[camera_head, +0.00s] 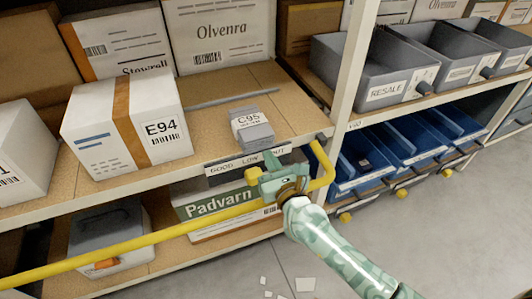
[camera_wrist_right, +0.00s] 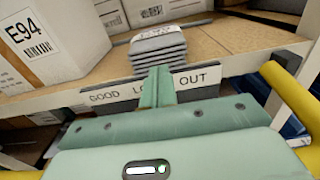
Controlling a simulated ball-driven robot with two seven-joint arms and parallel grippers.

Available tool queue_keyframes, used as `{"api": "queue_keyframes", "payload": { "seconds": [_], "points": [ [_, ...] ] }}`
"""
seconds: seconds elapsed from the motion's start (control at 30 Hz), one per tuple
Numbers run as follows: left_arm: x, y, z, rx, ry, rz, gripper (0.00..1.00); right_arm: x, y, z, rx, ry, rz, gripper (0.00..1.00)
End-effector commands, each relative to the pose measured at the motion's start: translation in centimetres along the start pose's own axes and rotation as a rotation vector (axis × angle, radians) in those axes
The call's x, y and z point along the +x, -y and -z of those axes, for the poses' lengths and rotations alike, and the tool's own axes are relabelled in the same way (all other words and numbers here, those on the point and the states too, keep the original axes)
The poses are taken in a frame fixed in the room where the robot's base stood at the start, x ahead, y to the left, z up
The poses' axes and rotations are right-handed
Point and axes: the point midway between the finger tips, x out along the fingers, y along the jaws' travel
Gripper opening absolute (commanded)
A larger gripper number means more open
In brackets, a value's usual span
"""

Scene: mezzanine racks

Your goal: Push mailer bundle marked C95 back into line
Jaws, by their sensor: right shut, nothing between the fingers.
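The mailer bundle marked C95 (camera_head: 251,130) is a small grey stack with a white label band. It sits at the front edge of the upper shelf (camera_head: 215,115), right of the box marked E94 (camera_head: 125,120). The right wrist view shows its stacked layers (camera_wrist_right: 158,50) just beyond my fingers. My right gripper (camera_head: 272,160) is shut and empty, just in front of and below the bundle at the shelf edge. In the right wrist view its closed fingers (camera_wrist_right: 157,88) point at the stack and overlap its lower part; contact is unclear. My left gripper is not in view.
A yellow rail (camera_head: 130,238) runs along the front and bends up right of my gripper. A rack post (camera_head: 352,60) stands to the right, with grey bins (camera_head: 385,82) and blue bins (camera_head: 362,165) beyond. A thin grey strip (camera_head: 232,97) lies behind the bundle, with bare shelf around it.

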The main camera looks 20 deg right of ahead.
Motion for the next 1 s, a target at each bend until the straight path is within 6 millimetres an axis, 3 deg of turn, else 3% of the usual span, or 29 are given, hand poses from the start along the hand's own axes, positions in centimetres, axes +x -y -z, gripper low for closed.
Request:
{"api": "queue_keyframes", "payload": {
  "seconds": [0.2,0.67,1.0],
  "points": [
    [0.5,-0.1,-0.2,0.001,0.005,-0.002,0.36,2.3,-0.1,0.1,-0.001,0.000,-0.001,0.00],
    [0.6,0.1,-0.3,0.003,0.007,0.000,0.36,3.0,0.0,0.1,-0.001,0.000,-0.001,0.00],
    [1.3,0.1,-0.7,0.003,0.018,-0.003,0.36,8.5,0.0,0.1,-0.001,0.000,0.000,0.00]
  ]
}}
